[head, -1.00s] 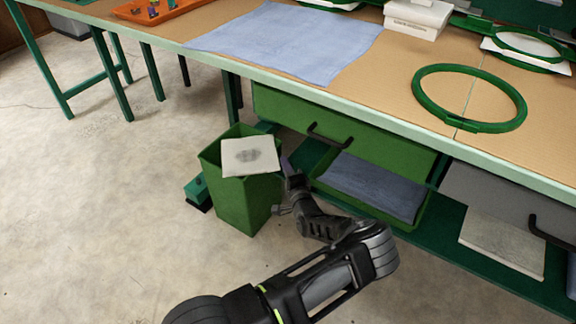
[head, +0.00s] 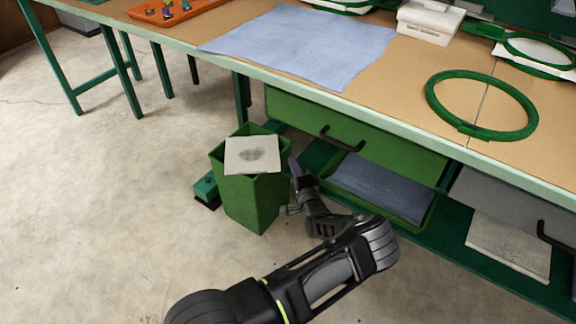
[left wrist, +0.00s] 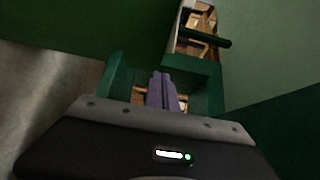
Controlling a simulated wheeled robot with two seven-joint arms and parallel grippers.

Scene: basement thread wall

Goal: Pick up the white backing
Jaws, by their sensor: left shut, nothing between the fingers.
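A whitish square sheet with a grey smudge (head: 252,155) lies across the top of the green bin (head: 250,200). Another pale sheet (head: 508,247) lies flat on the low green shelf at the right; I cannot tell which is the white backing. My left gripper (head: 295,168) is just right of the bin, in front of the drawers, apart from both sheets. In the left wrist view, the purple fingers of my left gripper (left wrist: 162,78) are together with nothing between them. Neither sheet is clearly visible there. My right gripper is not in view.
The bench holds a blue cloth (head: 300,45), a green hoop (head: 482,105), a white box (head: 430,22) and an orange tray (head: 175,10). Under it are a green drawer (head: 370,137) and dark blue cloth (head: 380,188). The floor at left is open.

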